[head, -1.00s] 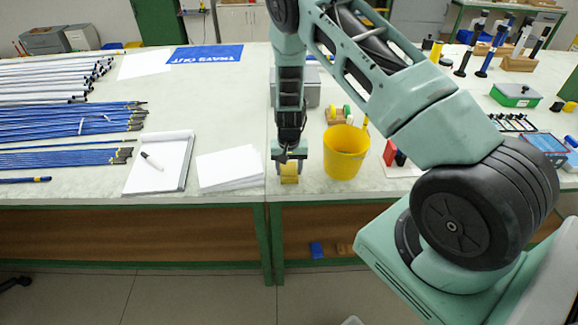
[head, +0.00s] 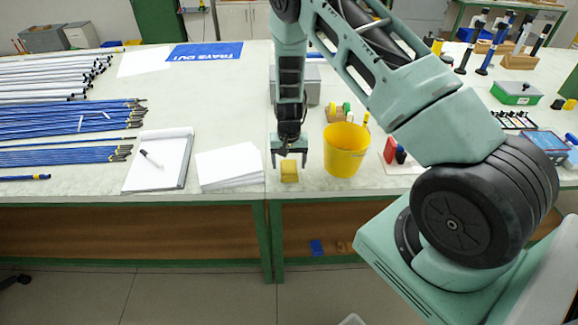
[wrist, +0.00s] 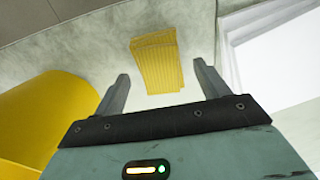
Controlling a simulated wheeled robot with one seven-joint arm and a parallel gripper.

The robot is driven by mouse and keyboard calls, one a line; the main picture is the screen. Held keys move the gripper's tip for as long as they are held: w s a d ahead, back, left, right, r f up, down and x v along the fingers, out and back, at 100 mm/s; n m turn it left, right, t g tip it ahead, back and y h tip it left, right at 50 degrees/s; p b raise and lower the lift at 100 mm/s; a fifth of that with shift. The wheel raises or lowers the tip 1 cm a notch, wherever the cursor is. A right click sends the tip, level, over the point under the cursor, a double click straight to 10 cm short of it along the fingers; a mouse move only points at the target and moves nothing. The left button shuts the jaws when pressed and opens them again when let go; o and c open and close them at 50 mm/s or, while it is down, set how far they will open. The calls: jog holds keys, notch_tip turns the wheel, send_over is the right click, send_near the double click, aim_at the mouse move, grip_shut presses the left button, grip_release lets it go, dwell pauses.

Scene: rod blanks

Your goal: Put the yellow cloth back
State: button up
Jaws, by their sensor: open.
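The yellow cloth (head: 289,171) lies folded on the bench top near its front edge, between the paper stack and the yellow bucket. My gripper (head: 289,161) is open and empty, just above and behind the cloth.
A white paper stack (head: 231,167) and a notepad with a marker (head: 158,160) lie to the left. A grey box (head: 310,85) stands behind my gripper. Red and dark blocks (head: 395,152) stand right of the bucket. The bench's front edge is close to the cloth.

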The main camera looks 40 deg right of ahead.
aim_at(289, 166)
notch_tip(289, 166, up, 10)
jog(key=b, duration=0.2)
jog(key=s+a+r+n+y, duration=0.1)
jog(key=s+a+r+n, duration=0.1)
jog(key=s+a+r, duration=0.3)
jog(key=s+a+r+n, duration=0.1)
jog(key=a+r+n, duration=0.1)
jog(key=a, duration=0.5)
jog(key=s+a+r+n+y, duration=0.1)
jog(key=s+a+r, duration=0.25)
jog(key=a, duration=0.25)
jog(key=s+a+r+n, duration=0.2)
jog(key=s+n, duration=0.1)
jog(key=s, duration=0.4)
jog(key=s+a+r+n+h, duration=0.1)
jog(key=s+a+r+n, duration=0.2)
jog(key=s, duration=0.4)
jog(key=s+a+r+n, duration=0.2)
jog(key=s+a+n, duration=0.1)
jog(key=s, duration=0.4)
jog(key=shift+s+a+r+n, duration=0.15)
jog(key=shift+n, duration=0.15)
